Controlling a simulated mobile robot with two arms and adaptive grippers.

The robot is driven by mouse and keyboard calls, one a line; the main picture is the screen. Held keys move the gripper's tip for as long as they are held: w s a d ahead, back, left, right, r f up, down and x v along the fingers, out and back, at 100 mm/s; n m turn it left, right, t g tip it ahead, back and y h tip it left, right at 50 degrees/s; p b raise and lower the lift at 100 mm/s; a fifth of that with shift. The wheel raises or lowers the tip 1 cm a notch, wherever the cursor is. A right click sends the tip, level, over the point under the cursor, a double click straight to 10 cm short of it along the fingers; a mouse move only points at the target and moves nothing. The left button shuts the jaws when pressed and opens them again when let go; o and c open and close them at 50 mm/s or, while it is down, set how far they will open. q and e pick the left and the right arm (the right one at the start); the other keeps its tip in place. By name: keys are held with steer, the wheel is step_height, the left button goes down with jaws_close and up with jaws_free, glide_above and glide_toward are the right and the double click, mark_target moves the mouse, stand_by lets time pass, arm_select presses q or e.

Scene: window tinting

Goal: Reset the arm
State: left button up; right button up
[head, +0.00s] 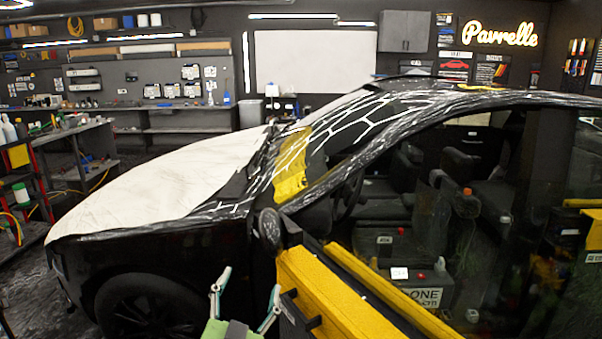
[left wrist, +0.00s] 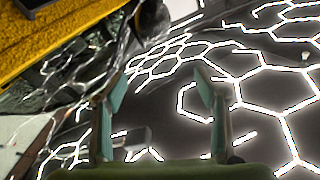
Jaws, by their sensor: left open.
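My left gripper (head: 245,298) is at the bottom centre of the head view, in front of the car's side. Its two fingers are spread apart with nothing between them. In the left wrist view the open fingers (left wrist: 160,105) stand against a dark glossy surface with bright hexagon reflections. The black car (head: 180,250) fills the middle of the head view, with a whitish cover (head: 160,180) over its hood. My right gripper is not in view.
A yellow padded piece (head: 330,295) stands close right of my left gripper. It likely shows as the yellow edge (left wrist: 60,35) in the left wrist view. A yellow cloth (head: 291,170) lies by the windshield. A cluttered shelf cart (head: 75,150) stands far left.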

arm_select(q)
steer(key=s+a+f+n+g+y, duration=0.15)
steer(key=s+a+f+g, duration=0.25)
steer(key=s+f, duration=0.45)
steer(key=s+a+f+n+g+y, duration=0.15)
steer(key=s+a+f+g, duration=0.35)
steer(key=f, duration=0.6)
steer(key=s+a+f+g+h, duration=0.1)
steer(key=s+f+g, duration=0.25)
steer(key=s, duration=0.65)
steer(key=s+f+g, duration=0.3)
steer(key=s+f, duration=0.1)
steer(key=s, duration=0.6)
step_height(320, 180, down, 27)
steer(key=s, duration=0.2)
steer(key=s+a+f+g, duration=0.2)
steer(key=s+a+f, duration=0.1)
steer(key=s+f, duration=1.3)
steer(key=shift+s, duration=0.25)
